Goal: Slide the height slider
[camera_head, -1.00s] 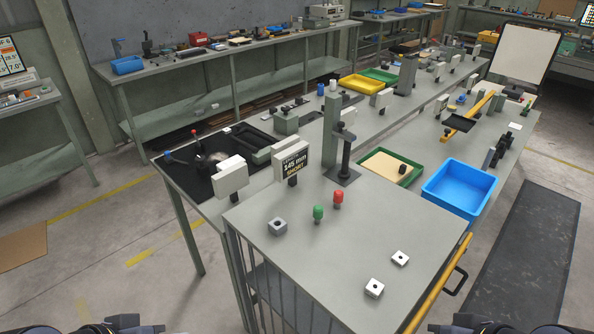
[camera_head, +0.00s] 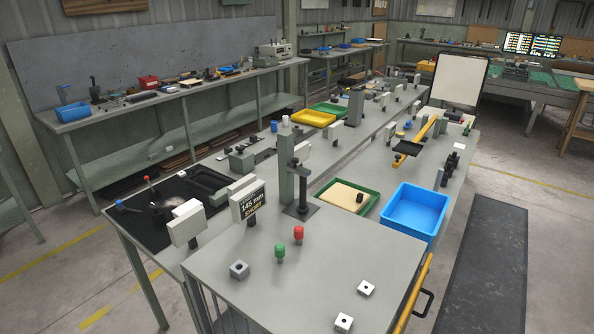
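A grey-green upright column (camera_head: 285,165) stands on the near bench, with a dark slider and rod assembly (camera_head: 302,190) on its right side over a dark base plate (camera_head: 300,210). I take this to be the height slider, but its details are too small to tell. A black display (camera_head: 252,203) reading "145 mm SHORT" stands just left of it. Neither of my grippers shows in the head view.
A blue bin (camera_head: 413,210) and a green tray (camera_head: 347,197) lie behind. A yellow rail (camera_head: 413,295) runs along the right edge.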

